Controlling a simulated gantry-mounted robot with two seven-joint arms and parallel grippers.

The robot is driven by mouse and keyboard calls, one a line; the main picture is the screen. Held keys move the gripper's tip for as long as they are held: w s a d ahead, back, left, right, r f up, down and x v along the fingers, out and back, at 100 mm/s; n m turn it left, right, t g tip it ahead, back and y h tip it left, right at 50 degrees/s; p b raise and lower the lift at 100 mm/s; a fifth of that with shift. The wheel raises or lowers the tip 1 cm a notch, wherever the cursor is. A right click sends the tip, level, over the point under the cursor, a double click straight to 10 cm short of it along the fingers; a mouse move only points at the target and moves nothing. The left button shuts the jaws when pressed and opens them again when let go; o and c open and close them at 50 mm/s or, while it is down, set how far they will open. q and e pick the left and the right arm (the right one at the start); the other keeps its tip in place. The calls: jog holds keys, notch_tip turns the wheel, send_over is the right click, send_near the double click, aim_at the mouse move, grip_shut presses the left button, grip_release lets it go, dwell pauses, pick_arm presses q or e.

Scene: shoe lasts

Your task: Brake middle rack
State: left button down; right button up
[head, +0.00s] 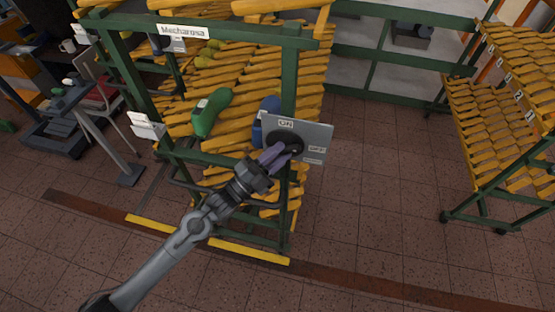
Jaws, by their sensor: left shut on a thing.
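The middle rack (302,47) has a green frame with yellow slatted shelves and a "Mecharosa" sign. A grey plate (316,141) marked "ON" and "OFF" is fixed at its front right post. A dark round knob or handle sits on the plate, partly hidden by my fingers. My left gripper (288,150) reaches in from the lower left and is shut on this dark brake handle (297,140). My right gripper is not in view.
A green shoe last (211,112) and a blue one (268,106) lie on the rack's shelf. Another rack (495,120) stands at the right. Brown tiled floor between them is clear. A desk and chair (106,90) stand at the left.

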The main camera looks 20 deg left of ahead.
pick_arm(q)
jog(key=shift+w+d+f+n+t+y+b, duration=0.15)
jog(key=shift+n+t+y+b, duration=1)
jog(key=shift+n+y, duration=1.85)
jog(key=shift+s+d+f+n+t+y+b, duration=0.15)
jog(key=shift+n+t+y+b, duration=1)
jog(key=shift+n+y, duration=1.9)
jog(key=shift+w+d+f+n+t+y+b, duration=0.15)
jog(key=shift+n+t+y+b, duration=1.1)
jog(key=shift+n, duration=3.1)
jog(key=shift+r+n+y+p, duration=0.15)
jog(key=shift+n+y+p, duration=0.2)
jog(key=shift+y, duration=0.45)
jog(key=c, duration=1)
grip_release()
